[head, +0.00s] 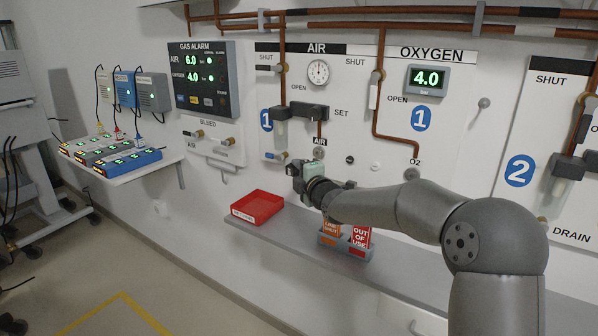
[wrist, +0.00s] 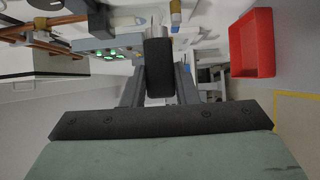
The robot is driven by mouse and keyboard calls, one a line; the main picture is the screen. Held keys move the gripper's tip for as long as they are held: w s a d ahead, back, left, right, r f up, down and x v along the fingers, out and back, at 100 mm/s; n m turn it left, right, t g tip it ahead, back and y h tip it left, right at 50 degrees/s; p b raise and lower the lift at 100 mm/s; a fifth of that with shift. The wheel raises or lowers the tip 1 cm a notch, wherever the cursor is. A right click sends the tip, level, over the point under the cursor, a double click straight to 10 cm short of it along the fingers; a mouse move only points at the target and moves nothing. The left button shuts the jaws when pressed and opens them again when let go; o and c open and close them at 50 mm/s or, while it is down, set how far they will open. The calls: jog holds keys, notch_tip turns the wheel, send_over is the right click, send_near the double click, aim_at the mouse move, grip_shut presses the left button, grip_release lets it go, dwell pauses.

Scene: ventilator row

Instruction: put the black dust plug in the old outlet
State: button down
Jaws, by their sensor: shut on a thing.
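My gripper (wrist: 159,85) is shut on a black block-like piece, which I take to be the black dust plug (wrist: 159,68). A pale metallic part shows just beyond its far end. In the head view my gripper (head: 294,168) is in front of the wall panel, below and left of the AIR outlet (head: 319,152), apart from it. An O2 outlet (head: 415,174) is farther right. Between them are a small dark round fitting (head: 350,160) and a paler one (head: 375,166). I cannot tell which outlet is the old one.
A red tray (head: 257,207) sits on the grey shelf below; the wrist view shows it too (wrist: 252,45). Red and orange tags stand in a holder (head: 345,240) under my arm. A gas alarm panel (head: 205,80) and copper pipes (head: 380,110) are on the wall.

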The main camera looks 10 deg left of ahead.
jog(key=shift+a+r, duration=0.1)
jog(key=shift+a, duration=0.15)
jog(key=w+p, duration=0.1)
jog(key=p, duration=0.1)
jog(key=w+d+p, duration=0.1)
jog(key=w+p, duration=0.1)
jog(key=w+d+p, duration=0.1)
jog(key=w+p, duration=0.1)
jog(key=shift+d, duration=0.25)
jog(key=shift+w+d+b, duration=0.15)
jog(key=shift+d+b, duration=0.05)
jog(key=shift+b, duration=0.5)
jog(key=shift+w+d+p, duration=0.2)
jog(key=shift+w+d, duration=0.05)
jog(key=shift+w, duration=0.25)
jog(key=shift+w+d+p, duration=0.2)
jog(key=shift+w+d, duration=0.05)
jog(key=shift+w, duration=0.25)
dwell(0.6)
dwell(0.7)
jog(key=c, duration=1.1)
grip_release()
jog(key=shift+o, duration=0.2)
